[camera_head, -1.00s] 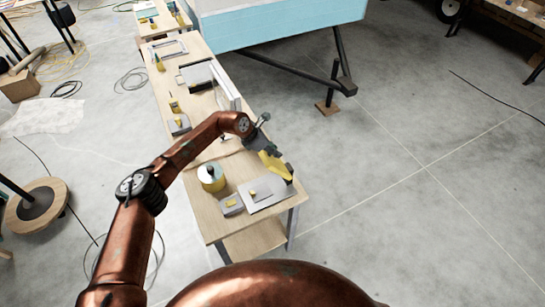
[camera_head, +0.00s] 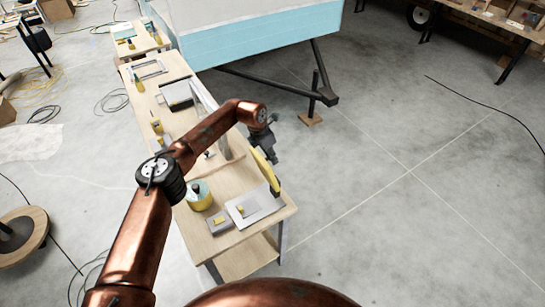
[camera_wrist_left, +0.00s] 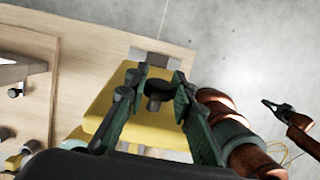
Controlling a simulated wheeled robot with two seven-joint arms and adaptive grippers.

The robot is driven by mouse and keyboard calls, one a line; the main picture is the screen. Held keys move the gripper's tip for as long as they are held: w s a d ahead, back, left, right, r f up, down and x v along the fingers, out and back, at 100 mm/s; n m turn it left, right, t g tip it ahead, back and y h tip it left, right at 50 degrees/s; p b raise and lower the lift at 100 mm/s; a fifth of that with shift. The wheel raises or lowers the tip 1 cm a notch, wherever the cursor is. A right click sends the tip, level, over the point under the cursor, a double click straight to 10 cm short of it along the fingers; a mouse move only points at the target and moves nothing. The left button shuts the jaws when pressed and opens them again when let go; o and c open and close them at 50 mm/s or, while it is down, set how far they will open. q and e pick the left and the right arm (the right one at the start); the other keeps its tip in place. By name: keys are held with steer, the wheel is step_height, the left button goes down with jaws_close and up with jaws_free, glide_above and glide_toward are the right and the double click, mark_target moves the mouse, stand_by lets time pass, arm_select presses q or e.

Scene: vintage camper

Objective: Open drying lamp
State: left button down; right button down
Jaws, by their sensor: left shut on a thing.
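The drying lamp has a yellow lid panel (camera_head: 265,172) standing steeply raised at the right edge of the bench, beside a grey plate (camera_head: 256,207). In the left wrist view the yellow panel (camera_wrist_left: 135,122) lies behind the fingers, with a dark knob (camera_wrist_left: 157,92) between them. My left gripper (camera_head: 267,147) is at the top of the panel, shut on the knob. The fingers hide part of the panel. My right gripper (camera_wrist_left: 277,108) shows small at the right of the left wrist view, away from the lamp; its jaw state is unclear.
On the wooden bench (camera_head: 205,238) stand a yellow and teal can (camera_head: 199,198) and a small grey block (camera_head: 220,224). A pale upright frame (camera_head: 212,115) stands behind my left forearm. Open concrete floor lies right of the bench. A light blue trailer body (camera_head: 255,42) is beyond.

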arm_select(q)
steer(key=c, duration=1.6)
jaws_free()
steer(key=shift+d+f, duration=0.1)
steer(key=v, duration=1.2)
steer(key=shift+d, duration=0.1)
